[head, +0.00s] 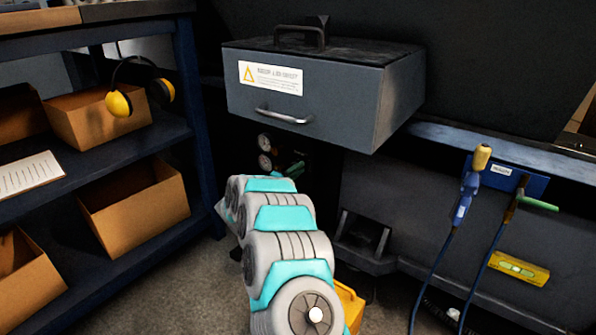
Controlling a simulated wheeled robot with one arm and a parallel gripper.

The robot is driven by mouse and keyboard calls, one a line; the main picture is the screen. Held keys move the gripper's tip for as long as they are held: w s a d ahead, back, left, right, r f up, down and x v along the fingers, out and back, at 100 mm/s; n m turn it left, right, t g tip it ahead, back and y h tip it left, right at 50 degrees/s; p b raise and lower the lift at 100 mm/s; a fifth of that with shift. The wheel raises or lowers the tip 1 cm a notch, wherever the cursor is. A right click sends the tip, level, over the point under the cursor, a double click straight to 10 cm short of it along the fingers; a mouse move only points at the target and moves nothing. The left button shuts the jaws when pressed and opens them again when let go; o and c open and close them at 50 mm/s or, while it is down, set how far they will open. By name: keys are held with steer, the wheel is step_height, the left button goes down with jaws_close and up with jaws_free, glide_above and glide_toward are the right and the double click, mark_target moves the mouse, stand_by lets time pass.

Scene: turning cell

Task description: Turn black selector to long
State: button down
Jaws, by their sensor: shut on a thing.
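My arm reaches forward from the bottom middle of the head view, and its links cover what lies straight ahead. My gripper and its fingertips are hidden behind these links. I cannot make out the black selector. The lower part of this panel is hidden by my arm.
A grey box (300,85) with a front handle and warning label overhangs the panel. Blue shelves (190,100) with cardboard bins (135,205) and yellow earmuffs (119,103) stand left. Two hose tools (468,185) and a yellow level (519,268) are right.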

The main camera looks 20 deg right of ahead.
steer(key=shift+d+f+m, duration=0.1)
steer(key=shift+m, duration=0.2)
steer(key=c, duration=0.9)
jaws_free()
steer(key=shift+o, duration=0.2)
steer(key=v, duration=0.8)
steer(key=shift+p, duration=0.4)
